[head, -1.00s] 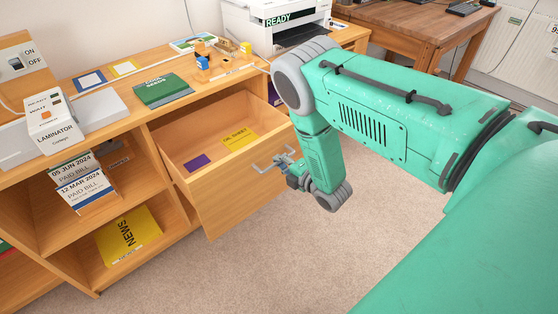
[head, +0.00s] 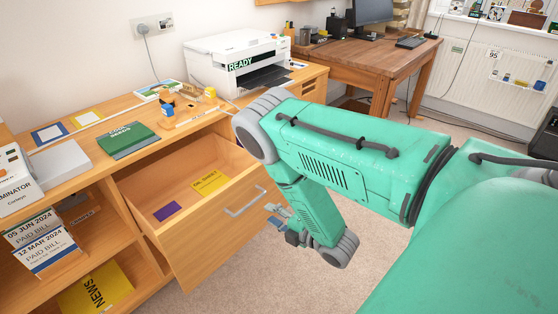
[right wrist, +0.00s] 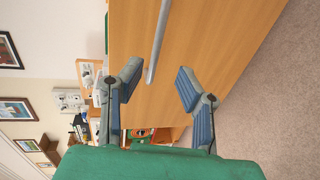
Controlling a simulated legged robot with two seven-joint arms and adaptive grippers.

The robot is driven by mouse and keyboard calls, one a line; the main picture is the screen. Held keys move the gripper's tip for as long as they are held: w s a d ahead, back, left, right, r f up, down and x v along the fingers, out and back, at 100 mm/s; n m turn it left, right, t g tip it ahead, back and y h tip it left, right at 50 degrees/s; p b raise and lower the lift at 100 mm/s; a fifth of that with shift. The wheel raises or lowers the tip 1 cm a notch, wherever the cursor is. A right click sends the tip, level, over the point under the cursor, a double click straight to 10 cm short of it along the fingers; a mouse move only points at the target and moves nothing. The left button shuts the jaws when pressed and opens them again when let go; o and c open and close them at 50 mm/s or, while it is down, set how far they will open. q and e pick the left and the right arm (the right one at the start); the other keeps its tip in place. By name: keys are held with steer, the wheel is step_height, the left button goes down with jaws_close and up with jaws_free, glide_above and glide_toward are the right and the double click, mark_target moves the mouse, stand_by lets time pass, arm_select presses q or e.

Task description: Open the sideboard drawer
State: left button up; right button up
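The sideboard drawer (head: 215,230) stands pulled out from the wooden sideboard (head: 80,150), with a yellow card (head: 210,181) and a purple card (head: 167,211) inside. Its metal bar handle (head: 246,202) is on the front panel; in the right wrist view the handle (right wrist: 158,42) runs up the panel. My right gripper (head: 280,216) is just to the right of the handle, apart from it. In the right wrist view the right gripper's fingers (right wrist: 157,88) are spread, with nothing between them. My left gripper is not in view.
A green book (head: 128,140), a printer (head: 240,65) and small items stand on the sideboard top. Shelves at the left hold bills and a yellow news folder (head: 98,287). A wooden desk (head: 370,60) stands behind. Carpet is clear right of the drawer.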

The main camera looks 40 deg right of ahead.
steer(key=shift+v, duration=1.4)
steer(key=s+a+f+m+g+h, duration=0.2)
steer(key=s+a+f+m+g, duration=0.35)
steer(key=s+m+g, duration=0.4)
steer(key=s+a+m+g, duration=0.5)
steer(key=s+m, duration=0.4)
steer(key=s, duration=0.3)
steer(key=shift+a+r+y, duration=0.2)
steer(key=shift+r+y, duration=0.1)
steer(key=shift+r, duration=0.1)
steer(key=shift+w+g, duration=0.1)
steer(key=shift+g, duration=0.15)
